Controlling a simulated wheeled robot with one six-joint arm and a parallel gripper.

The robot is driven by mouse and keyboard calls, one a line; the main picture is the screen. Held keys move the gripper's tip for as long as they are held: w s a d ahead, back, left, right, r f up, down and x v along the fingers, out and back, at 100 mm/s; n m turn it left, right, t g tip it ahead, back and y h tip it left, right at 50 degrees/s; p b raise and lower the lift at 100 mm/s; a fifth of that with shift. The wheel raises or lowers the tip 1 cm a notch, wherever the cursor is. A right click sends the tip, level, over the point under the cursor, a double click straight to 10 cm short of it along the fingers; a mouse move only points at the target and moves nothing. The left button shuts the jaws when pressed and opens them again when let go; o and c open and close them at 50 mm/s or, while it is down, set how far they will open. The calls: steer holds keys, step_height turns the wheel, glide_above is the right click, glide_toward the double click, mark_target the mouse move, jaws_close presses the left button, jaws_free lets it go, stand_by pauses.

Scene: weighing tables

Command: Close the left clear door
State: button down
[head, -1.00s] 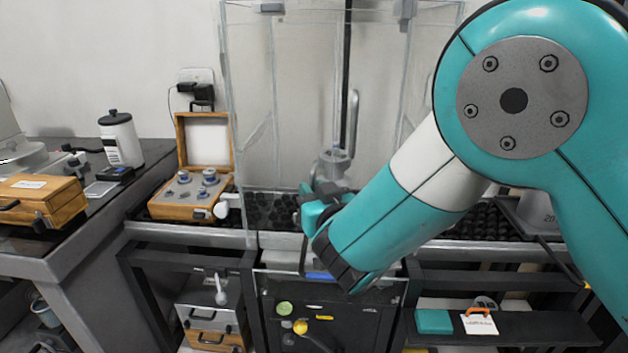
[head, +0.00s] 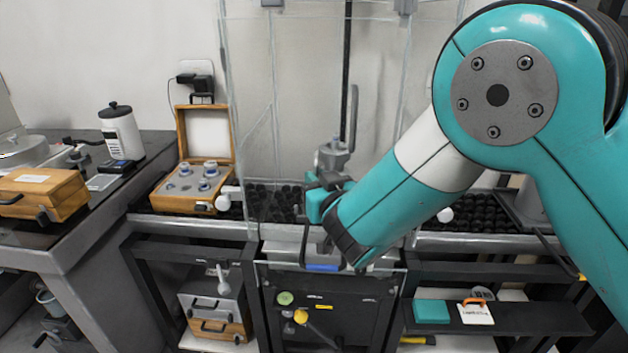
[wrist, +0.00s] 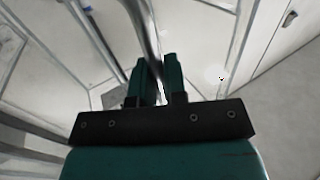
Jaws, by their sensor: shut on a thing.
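A clear-walled enclosure (head: 300,90) stands in the middle of the head view, with thin pale edges. A grey vertical bar handle (head: 353,115) shows on it, just above my gripper (head: 328,185). Which clear panel the handle belongs to is hard to tell. In the wrist view the grey bar (wrist: 143,38) runs down between the two teal fingers of my gripper (wrist: 157,78), which are shut on it. My wrist and arm hide part of the enclosure's lower right in the head view.
An open wooden weight case (head: 178,203) stands left of the enclosure. A closed wooden box (head: 62,194) and a white canister (head: 122,133) are on the left table. A shelf (head: 545,318) with a teal box (head: 432,311) is at lower right.

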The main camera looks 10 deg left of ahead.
steer(key=c, duration=1.5)
jaws_free()
steer(key=shift+w+d, duration=0.1)
steer(key=shift+w, duration=0.05)
steer(key=shift+s+d+f+b, duration=0.1)
steer(key=shift+s+b, duration=0.2)
steer(key=shift+s, duration=0.1)
steer(key=b+v, duration=1.1)
steer(key=v, duration=0.5)
steer(key=shift+s+d+b, duration=0.2)
steer(key=shift+s+b, duration=0.1)
steer(key=shift+b, duration=0.1)
